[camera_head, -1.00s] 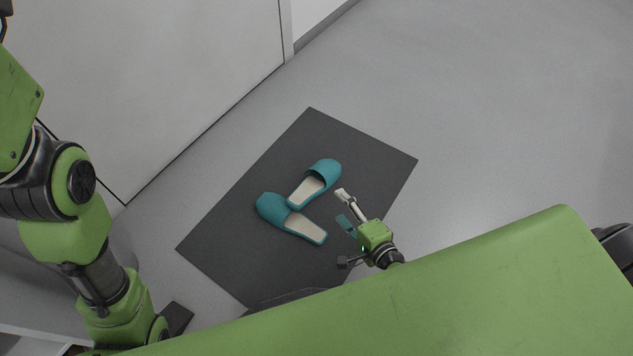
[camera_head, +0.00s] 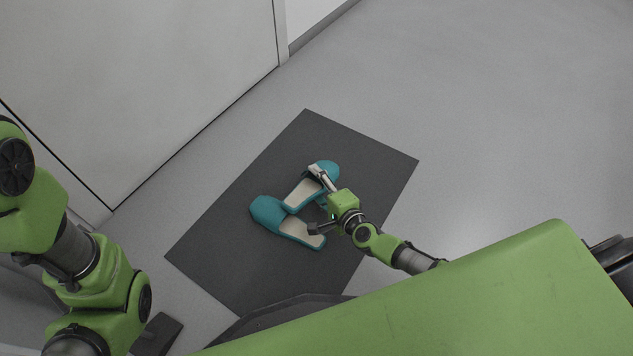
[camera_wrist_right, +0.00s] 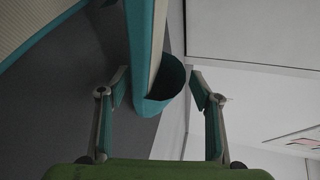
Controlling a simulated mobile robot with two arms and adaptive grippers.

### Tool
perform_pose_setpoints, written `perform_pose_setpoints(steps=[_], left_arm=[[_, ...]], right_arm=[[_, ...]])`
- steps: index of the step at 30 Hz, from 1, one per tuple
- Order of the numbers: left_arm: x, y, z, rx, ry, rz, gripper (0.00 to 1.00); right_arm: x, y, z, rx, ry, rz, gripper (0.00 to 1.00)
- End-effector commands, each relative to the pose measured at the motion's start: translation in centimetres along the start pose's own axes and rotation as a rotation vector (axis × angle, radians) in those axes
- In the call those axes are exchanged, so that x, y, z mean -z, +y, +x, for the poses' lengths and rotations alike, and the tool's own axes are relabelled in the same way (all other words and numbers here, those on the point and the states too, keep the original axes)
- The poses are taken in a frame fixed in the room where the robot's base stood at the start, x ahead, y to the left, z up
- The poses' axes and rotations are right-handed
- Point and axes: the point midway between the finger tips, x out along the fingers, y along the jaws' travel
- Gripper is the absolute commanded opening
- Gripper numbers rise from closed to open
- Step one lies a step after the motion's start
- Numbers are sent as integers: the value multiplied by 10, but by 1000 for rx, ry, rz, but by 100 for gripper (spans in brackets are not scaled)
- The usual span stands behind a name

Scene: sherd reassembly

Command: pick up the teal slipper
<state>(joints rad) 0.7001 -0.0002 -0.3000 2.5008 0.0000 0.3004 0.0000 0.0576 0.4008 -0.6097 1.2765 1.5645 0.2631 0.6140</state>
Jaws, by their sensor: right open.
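Two teal slippers with pale insoles lie on a dark mat (camera_head: 237,240) in the head view. The upper right slipper (camera_head: 326,167) is partly covered by my right gripper (camera_head: 318,186). The lower left slipper (camera_head: 267,211) lies close beside it. My right gripper is open, with its fingers over the upper right slipper. In the right wrist view that slipper (camera_wrist_right: 148,60) stands between the two open fingers (camera_wrist_right: 160,76), with a gap on the right. Contact with the left finger is unclear. Part of the other slipper (camera_wrist_right: 30,22) shows at top left. My left gripper is out of view.
A pale wall or cabinet front (camera_head: 140,80) stands at the upper left beyond the mat. The grey floor (camera_head: 500,110) to the right is clear. The mat is bare around the slippers.

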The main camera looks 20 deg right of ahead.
Motion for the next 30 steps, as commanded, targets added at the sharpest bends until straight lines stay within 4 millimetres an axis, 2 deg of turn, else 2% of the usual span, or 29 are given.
perform_pose_setpoints(steps=[2, 8, 9, 12, 13, 28, 30], left_arm=[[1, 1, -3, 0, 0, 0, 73], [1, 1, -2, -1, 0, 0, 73], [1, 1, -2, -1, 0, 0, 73], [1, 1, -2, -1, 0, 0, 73], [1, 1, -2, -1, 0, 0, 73], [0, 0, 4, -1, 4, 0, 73], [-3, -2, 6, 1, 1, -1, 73]], right_arm=[[-1, 1, 6, 0, -1, 0, 59], [-1, 0, 6, -1, -1, 1, 59], [-1, 0, 6, -1, -1, 1, 56], [0, 0, 5, -1, -1, 0, 30], [0, 0, 5, -1, -1, 0, 27], [-1, -5, 3, -2, 0, 1, 27], [-2, -10, 2, -1, -1, 1, 16]])
